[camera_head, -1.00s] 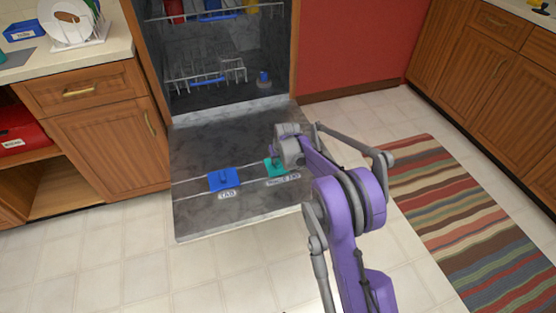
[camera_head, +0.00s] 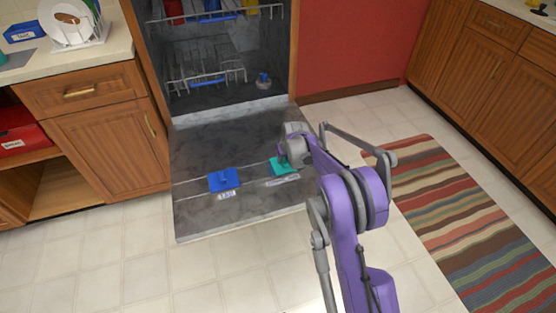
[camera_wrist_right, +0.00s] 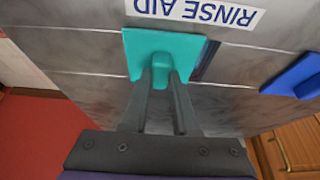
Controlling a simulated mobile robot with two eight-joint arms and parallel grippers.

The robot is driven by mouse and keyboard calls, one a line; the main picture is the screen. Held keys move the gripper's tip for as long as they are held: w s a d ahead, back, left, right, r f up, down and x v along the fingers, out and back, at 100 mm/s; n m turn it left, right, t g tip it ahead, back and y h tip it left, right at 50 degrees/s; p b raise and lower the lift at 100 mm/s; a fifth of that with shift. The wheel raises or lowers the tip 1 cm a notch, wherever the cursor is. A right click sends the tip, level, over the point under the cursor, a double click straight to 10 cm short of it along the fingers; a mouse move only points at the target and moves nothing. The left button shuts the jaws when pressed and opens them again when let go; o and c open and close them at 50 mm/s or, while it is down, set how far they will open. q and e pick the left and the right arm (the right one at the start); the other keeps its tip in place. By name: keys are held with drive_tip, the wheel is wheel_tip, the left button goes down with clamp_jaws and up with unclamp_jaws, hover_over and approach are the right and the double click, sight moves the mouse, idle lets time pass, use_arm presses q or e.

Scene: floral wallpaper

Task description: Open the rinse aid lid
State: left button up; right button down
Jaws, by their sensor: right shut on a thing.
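The teal rinse aid lid (camera_head: 281,166) lies on the inner face of the lowered dishwasher door (camera_head: 205,215), partly hidden by my right arm. In the right wrist view the lid (camera_wrist_right: 196,47) is a square with a raised knob, and a dark slot shows along its right edge. My right gripper (camera_wrist_right: 162,75) is shut on the knob. A label reading RINSE AID (camera_wrist_right: 195,11) is beside the lid. My left gripper is not in view.
A blue tab lid (camera_head: 224,180) is on the door left of the teal lid. The dishwasher's wire racks (camera_head: 205,76) stand inside behind the door. A striped rug (camera_head: 455,225) lies on the floor at the right.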

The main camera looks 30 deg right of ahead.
drive_tip(key=d, duration=0.2)
drive_tip(key=s+d, duration=0.1)
drive_tip(key=d, duration=0.1)
drive_tip(key=shift+d+p, duration=0.3)
drive_tip(key=shift+d, duration=0.05)
drive_tip(key=c, duration=0.7)
unclamp_jaws()
drive_tip(key=p+v, duration=0.2)
drive_tip(key=v, duration=0.9)
drive_tip(key=shift+s+f+p, duration=0.1)
drive_tip(key=shift+p, duration=0.25)
